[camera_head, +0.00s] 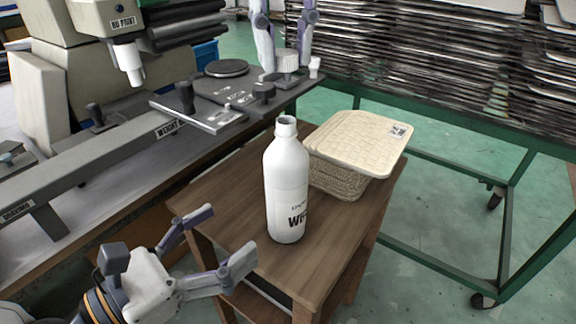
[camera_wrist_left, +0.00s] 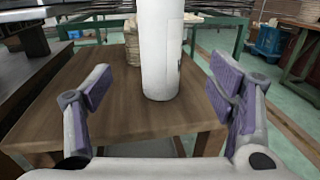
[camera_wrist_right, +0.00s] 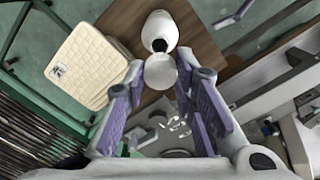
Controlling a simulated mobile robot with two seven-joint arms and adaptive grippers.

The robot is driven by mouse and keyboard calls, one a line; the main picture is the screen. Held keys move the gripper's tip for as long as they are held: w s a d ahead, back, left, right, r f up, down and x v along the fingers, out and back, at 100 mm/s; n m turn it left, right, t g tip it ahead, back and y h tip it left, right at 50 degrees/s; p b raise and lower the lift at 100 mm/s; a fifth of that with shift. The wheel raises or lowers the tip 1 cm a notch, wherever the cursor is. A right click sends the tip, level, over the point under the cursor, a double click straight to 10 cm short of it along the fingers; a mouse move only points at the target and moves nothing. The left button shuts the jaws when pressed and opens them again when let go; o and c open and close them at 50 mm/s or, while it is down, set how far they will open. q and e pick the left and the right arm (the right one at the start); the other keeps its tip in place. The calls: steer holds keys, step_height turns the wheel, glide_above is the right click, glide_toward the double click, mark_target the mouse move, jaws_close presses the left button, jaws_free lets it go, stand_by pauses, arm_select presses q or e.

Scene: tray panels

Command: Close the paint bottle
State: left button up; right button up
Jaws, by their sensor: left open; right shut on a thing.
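The white paint bottle (camera_head: 287,190) stands upright and uncapped on a small wooden table (camera_head: 220,195). Its dark open mouth shows in the right wrist view (camera_wrist_right: 160,44). My left gripper (camera_head: 222,240) is open and empty, low at the table's near left edge. In the left wrist view the bottle (camera_wrist_left: 160,50) stands ahead between the spread fingers, apart from them. My right gripper (camera_head: 286,56) is shut on the white cap (camera_head: 288,63), beyond and above the bottle. In the right wrist view the cap (camera_wrist_right: 160,72) sits between the fingertips, apart from the bottle's neck.
A bench with a grey weighing stand (camera_head: 215,110) is at the left. A green metal rack (camera_head: 450,165) with stacked trays is behind. The table's front is clear.

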arm_select(q)
steer(key=x, duration=1.1)
steer(key=shift+s, duration=0.1)
steer(key=c, duration=1.8)
arm_select(e)
glide_toward(286, 162)
steer(key=shift+w, duration=1.25)
steer(key=shift+f, duration=0.1)
steer(key=shift+f, duration=0.85)
steer(key=shift+f, duration=0.55)
